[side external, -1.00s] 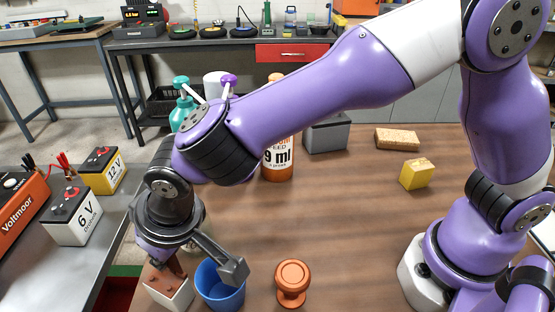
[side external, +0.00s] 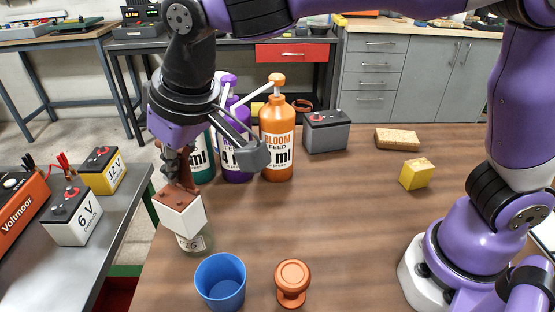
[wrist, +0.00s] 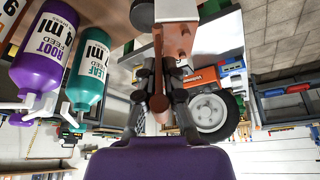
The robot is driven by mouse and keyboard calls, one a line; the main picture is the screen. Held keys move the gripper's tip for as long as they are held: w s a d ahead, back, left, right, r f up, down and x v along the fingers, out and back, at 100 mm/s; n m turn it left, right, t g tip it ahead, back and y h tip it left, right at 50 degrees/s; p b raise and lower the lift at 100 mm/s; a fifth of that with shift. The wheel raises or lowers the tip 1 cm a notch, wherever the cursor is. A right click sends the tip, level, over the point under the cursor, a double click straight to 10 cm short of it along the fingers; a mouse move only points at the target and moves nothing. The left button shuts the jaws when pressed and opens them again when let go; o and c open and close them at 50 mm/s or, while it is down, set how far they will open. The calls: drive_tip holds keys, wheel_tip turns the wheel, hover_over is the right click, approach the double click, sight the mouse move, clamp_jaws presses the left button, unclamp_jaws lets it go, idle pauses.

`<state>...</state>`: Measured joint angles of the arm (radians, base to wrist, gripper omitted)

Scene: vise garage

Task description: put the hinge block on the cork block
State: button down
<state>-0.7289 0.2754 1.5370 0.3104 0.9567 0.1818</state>
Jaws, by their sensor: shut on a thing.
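The hinge block (side external: 181,217), a white block with a reddish-brown top and upright brown part, hangs tilted in my gripper (side external: 179,168). My gripper is shut on its brown upright part, above the left side of the table. In the wrist view the brown part of the hinge block (wrist: 178,42) shows between the fingers of my gripper (wrist: 160,75). The cork block (side external: 397,139), tan and speckled, lies flat at the back right of the table, well apart from my gripper. The wrist view does not show the cork block.
A glass jar (side external: 199,244) is partly hidden behind the hinge block. Purple (side external: 236,165) and orange (side external: 277,135) bottles and a grey battery (side external: 326,132) stand at the back. A blue cup (side external: 220,283), orange knob (side external: 292,281) and yellow block (side external: 417,174) stand nearer. Mid-table is clear.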

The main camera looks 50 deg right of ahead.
drive_tip(key=s+d+r+m+g+h, duration=0.25)
drive_tip(key=d+m, duration=0.75)
drive_tip(key=d, duration=1.2)
drive_tip(key=s+d+r+m+g+h, duration=0.1)
drive_tip(key=s+d+m+h, duration=0.2)
drive_tip(key=d+m, duration=1.35)
drive_tip(key=s+d+f+n, duration=0.2)
drive_tip(key=d+f, duration=0.3)
drive_tip(key=d, duration=0.3)
drive_tip(key=s+d+f+n, duration=0.3)
drive_tip(key=d+f, duration=0.3)
drive_tip(key=d, duration=0.3)
drive_tip(key=shift+s+d+g, duration=0.3)
drive_tip(key=shift+g, duration=0.05)
drive_tip(key=shift+f+n, duration=0.1)
drive_tip(key=shift+n, duration=0.15)
